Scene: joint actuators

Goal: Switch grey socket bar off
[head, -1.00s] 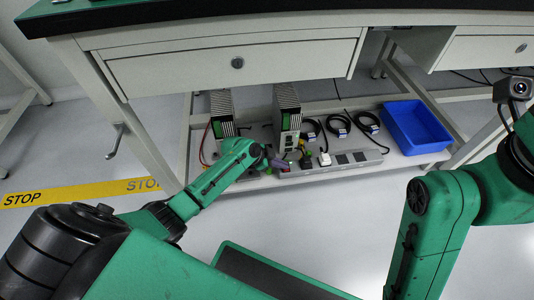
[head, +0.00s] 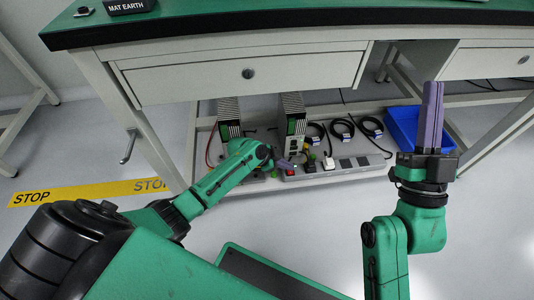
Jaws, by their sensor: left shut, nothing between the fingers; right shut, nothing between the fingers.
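The grey socket bar (head: 342,174) lies along the front of the low shelf under the bench, with a white plug and a dark plug in it. A small red part (head: 290,172) shows near its left end; I cannot tell whether it is lit. The gripper and wrist hide part of the bar's left end. My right gripper (head: 431,116) is shut and empty, pointing up, well right of the bar.
Two upright grey modules (head: 291,122) stand behind the bar, with several coiled black cables (head: 342,129) to their right. A blue bin (head: 402,126) is partly behind my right gripper. The bench drawer (head: 240,75) overhangs the shelf. The floor in front is clear.

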